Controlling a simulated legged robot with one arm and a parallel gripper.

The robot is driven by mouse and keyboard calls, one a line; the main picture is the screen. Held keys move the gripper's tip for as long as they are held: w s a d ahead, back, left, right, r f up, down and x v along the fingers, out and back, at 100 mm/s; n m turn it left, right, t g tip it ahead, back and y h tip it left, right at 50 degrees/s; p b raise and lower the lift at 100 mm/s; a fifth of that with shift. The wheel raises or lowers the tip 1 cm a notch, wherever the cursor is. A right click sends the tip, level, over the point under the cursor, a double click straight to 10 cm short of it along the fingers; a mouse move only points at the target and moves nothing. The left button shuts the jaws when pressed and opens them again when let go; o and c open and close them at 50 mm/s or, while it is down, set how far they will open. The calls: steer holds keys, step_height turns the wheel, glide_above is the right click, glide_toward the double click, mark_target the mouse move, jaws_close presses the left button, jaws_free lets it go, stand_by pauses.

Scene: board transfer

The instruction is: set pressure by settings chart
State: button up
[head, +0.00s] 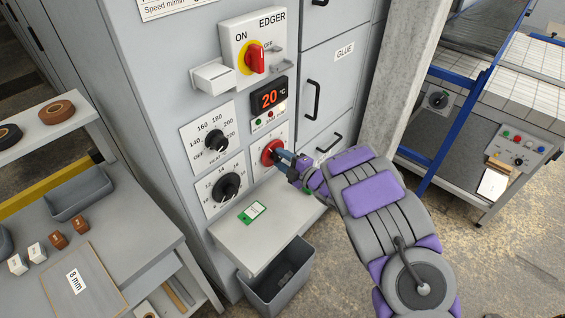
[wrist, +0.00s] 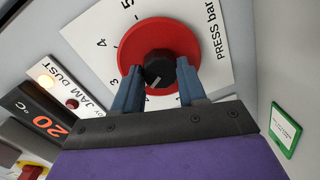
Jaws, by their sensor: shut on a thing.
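The pressure dial is a black knob (wrist: 160,70) on a red disc (wrist: 185,35), on a white plate lettered "PRESS bar" (wrist: 222,65). My gripper (wrist: 158,88) is shut on the knob, one blue finger on each side. The numbers 3, 4 and 5 show on the left of the plate; the fingers hide part of the scale. The knob's pale mark points down and left in the wrist view. In the head view, the red disc (head: 270,151) shows beside my gripper (head: 284,156). A white chart sheet (head: 170,7) with "Speed m/min" is cut off at the top.
A HEAT dial (head: 215,140) and another black dial (head: 227,187) sit left of the red disc. Above are a display reading 20 °C (head: 268,97) and the red-yellow EDGER switch (head: 253,58). A green-edged card (head: 252,212) lies on the shelf below, over a grey bin (head: 278,290).

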steer(key=shift+s+f+n, duration=0.15)
steer(key=shift+f+n, duration=0.1)
steer(key=shift+n, duration=1.05)
steer(key=shift+a, duration=0.1)
steer(key=o, duration=0.8)
steer(key=shift+c, duration=0.2)
steer(key=shift+o, duration=1.4)
steer(key=shift+r, duration=0.1)
steer(key=f+p+v, duration=0.1)
steer(key=p+v, duration=0.2)
steer(key=v, duration=1.4)
steer(key=shift+s+r, duration=0.2)
steer(key=shift+r, duration=0.15)
